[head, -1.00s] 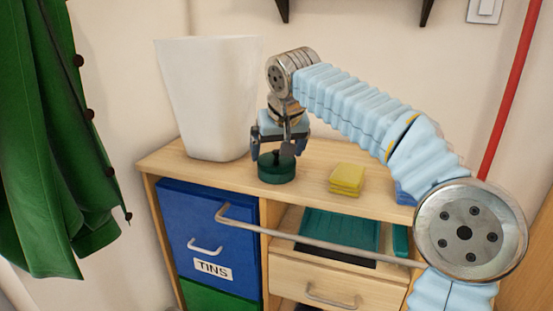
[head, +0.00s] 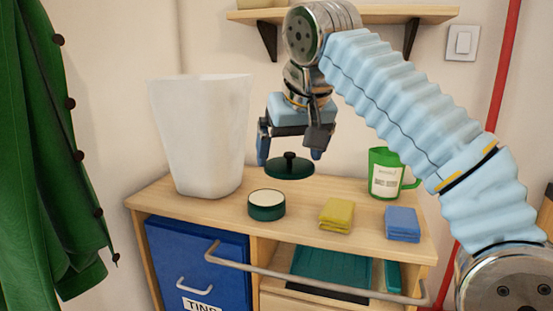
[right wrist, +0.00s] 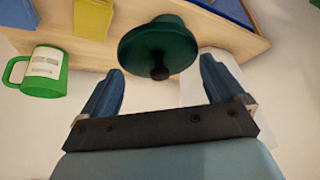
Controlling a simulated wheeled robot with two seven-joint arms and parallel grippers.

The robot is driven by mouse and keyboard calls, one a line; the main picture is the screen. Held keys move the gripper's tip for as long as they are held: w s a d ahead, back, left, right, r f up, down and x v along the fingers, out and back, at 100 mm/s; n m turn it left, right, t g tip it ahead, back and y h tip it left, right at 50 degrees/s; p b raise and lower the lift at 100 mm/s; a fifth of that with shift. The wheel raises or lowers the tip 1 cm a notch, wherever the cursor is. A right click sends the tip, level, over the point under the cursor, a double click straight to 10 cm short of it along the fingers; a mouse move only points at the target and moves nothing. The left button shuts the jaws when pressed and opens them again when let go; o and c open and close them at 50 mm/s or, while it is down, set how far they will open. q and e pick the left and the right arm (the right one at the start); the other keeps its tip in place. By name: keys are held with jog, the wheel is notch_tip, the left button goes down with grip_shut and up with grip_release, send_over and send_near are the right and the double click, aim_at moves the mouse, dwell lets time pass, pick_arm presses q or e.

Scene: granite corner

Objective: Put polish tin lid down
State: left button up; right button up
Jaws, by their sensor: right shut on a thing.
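The polish tin lid (head: 289,168), a dark green disc with a black knob, hangs in the air above the cabinet top. The round green tin (head: 266,205) stands uncovered below and slightly left of it, its pale contents showing. My right gripper (head: 290,153) points down and is shut on the lid at its knob. In the right wrist view the lid (right wrist: 155,43) lies just past the fingers (right wrist: 162,68), apart from the wooden top. My left gripper is not in view.
On the wooden top (head: 170,198) stand a white bin (head: 203,135), yellow cloths (head: 337,214), blue cloths (head: 402,223) and a green mug (head: 385,175). A rail (head: 320,277) runs along the front. A shelf (head: 385,15) is above. Bare wood surrounds the tin.

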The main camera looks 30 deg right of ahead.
jog(key=shift+s+a+r, duration=0.1)
jog(key=shift+s+r, duration=0.2)
jog(key=shift+s, duration=0.4)
jog(key=shift+m+h, duration=0.3)
jog(key=shift+m, duration=0.2)
jog(key=w+d+f, duration=0.3)
jog(key=w+d, duration=0.1)
jog(key=w, duration=0.1)
jog(key=w+d+f, duration=0.4)
jog(key=w, duration=0.2)
jog(key=w+d+f, duration=0.4)
jog(key=w+d, duration=0.1)
jog(key=w, duration=0.1)
jog(key=shift+w+f, duration=0.1)
jog(key=shift+f, duration=0.2)
jog(key=shift+w+d+f+b, duration=0.15)
jog(key=shift+f+b, duration=0.2)
jog(key=shift+f, duration=0.65)
jog(key=shift+w+d+f+b, duration=0.15)
jog(key=shift+f+b, duration=0.2)
jog(key=shift+f, duration=0.6)
jog(key=shift+f, duration=0.15)
jog(key=o, duration=0.6)
